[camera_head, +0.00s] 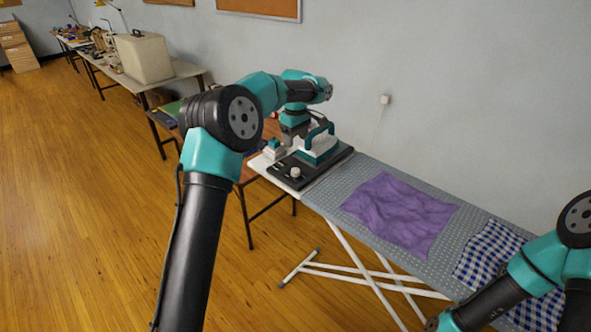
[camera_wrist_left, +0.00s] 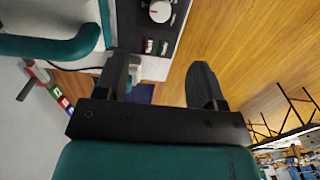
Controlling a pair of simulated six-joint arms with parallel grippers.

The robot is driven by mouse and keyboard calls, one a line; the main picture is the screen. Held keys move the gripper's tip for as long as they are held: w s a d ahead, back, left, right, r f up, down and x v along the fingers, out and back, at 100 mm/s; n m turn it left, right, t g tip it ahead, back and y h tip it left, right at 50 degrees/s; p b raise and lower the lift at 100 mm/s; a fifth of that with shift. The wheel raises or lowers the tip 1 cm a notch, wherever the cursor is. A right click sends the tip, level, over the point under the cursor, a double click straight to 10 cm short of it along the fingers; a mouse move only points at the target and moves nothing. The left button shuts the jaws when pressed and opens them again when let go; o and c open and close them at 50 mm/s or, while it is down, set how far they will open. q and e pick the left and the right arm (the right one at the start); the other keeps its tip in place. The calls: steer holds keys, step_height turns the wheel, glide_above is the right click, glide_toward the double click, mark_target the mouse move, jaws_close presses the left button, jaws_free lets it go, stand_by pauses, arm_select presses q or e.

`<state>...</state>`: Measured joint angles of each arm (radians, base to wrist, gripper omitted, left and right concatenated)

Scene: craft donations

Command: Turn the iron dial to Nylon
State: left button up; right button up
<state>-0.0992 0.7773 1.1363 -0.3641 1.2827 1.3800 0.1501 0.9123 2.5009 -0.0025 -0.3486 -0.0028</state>
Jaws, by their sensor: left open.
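The iron dial (camera_head: 296,172) is a small white knob on the dark base (camera_head: 312,177) at the far left end of the ironing board. In the left wrist view the white dial (camera_wrist_left: 160,11) shows at the top edge with a red mark; I cannot read its setting. The teal and white iron (camera_head: 321,146) rests on the base, and its teal handle (camera_wrist_left: 50,46) shows in the wrist view. My left gripper (camera_wrist_left: 163,78) is open and empty, apart from the dial. In the head view it hangs beside the iron, its fingertips partly hidden.
The ironing board (camera_head: 335,192) carries a purple cloth (camera_head: 400,212) and a blue checked cloth (camera_head: 488,252), with my right arm near its lower right end. A small white and teal object (camera_head: 273,149) stands left of the iron. Tables line the wall behind.

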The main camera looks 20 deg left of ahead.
mark_target(295, 170)
arm_select(q)
step_height(295, 170, down, 14)
steer(key=shift+r, duration=0.2)
stand_by(0.4)
steer(key=c, duration=0.9)
steer(key=shift+m, duration=0.4)
steer(key=m, duration=1.3)
